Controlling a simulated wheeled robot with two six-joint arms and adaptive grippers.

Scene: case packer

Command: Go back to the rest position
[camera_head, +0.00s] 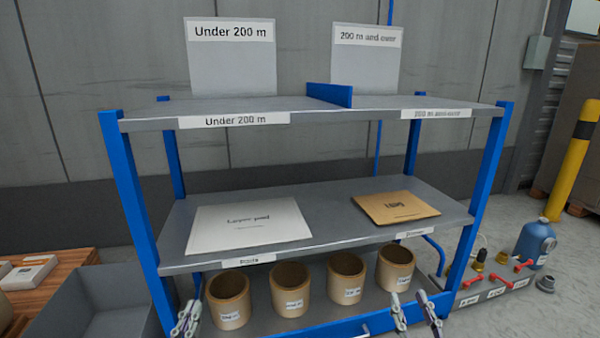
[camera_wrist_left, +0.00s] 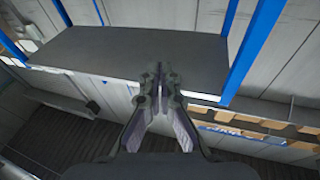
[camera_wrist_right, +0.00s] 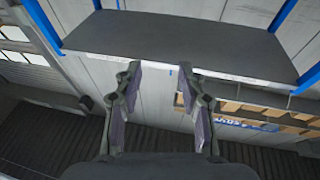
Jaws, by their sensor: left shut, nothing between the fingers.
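My left gripper (camera_head: 187,318) shows at the bottom left of the head view, in front of the rack's left post. In the left wrist view its fingers (camera_wrist_left: 156,80) are together with nothing between them. My right gripper (camera_head: 416,312) shows at the bottom right of the head view, in front of the rack's lower right part. In the right wrist view its two fingers (camera_wrist_right: 157,75) stand well apart, with nothing between them. Both grippers appear clear of the rack, though the exact gap cannot be told.
A blue-posted rack (camera_head: 130,190) stands ahead. Its middle shelf holds a white layer pad (camera_head: 250,228) and a brown piece (camera_head: 395,207). Several brown cores (camera_head: 290,290) stand below. A grey bin (camera_head: 95,310) is at left; a blue bottle (camera_head: 535,242) and yellow post (camera_head: 572,160) at right.

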